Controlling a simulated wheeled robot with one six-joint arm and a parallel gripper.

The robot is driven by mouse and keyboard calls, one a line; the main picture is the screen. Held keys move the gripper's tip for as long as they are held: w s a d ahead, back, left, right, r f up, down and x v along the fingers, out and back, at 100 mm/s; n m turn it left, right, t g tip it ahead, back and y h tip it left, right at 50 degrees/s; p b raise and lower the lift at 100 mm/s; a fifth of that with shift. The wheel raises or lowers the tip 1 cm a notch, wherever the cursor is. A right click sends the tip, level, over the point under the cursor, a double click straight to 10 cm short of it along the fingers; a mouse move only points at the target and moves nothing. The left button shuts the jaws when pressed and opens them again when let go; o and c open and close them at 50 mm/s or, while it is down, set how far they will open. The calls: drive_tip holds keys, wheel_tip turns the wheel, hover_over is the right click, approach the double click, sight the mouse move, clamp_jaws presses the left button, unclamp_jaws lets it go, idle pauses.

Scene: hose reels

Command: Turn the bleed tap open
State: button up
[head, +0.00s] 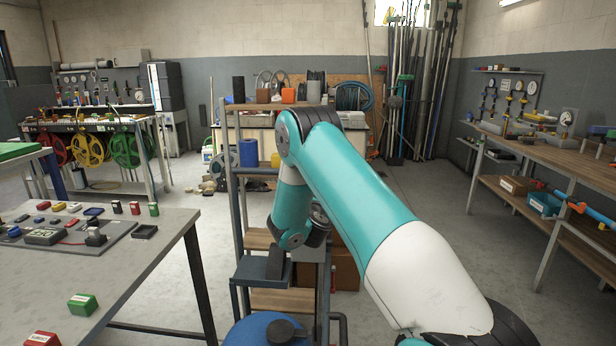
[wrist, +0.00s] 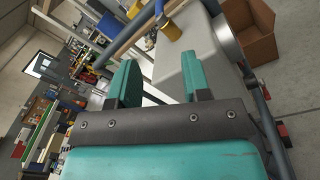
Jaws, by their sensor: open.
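My gripper (wrist: 161,80) shows in the wrist view with its two teal fingers apart and nothing held between them. A smooth grey body (wrist: 182,68) lies beyond and behind the right finger; I cannot tell whether they touch. I cannot pick out the bleed tap for certain in either view. A blue rounded vessel (head: 250,334) with a black knob (head: 283,329) on top shows at the bottom edge, partly cut off.
A grey table (head: 150,245) with small coloured boxes stands at left. A wooden workbench (head: 560,150) with gauges runs along the right. A metal frame (head: 237,220) stands close beside my arm. In the wrist view a brown box (wrist: 250,40) is at upper right.

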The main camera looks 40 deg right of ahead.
drive_tip(key=p+x, duration=0.4)
drive_tip(key=x, duration=1.2)
drive_tip(key=shift+w+d+p, duration=0.1)
drive_tip(key=shift+d+p, duration=0.15)
drive_tip(key=shift+p, duration=0.05)
clamp_jaws()
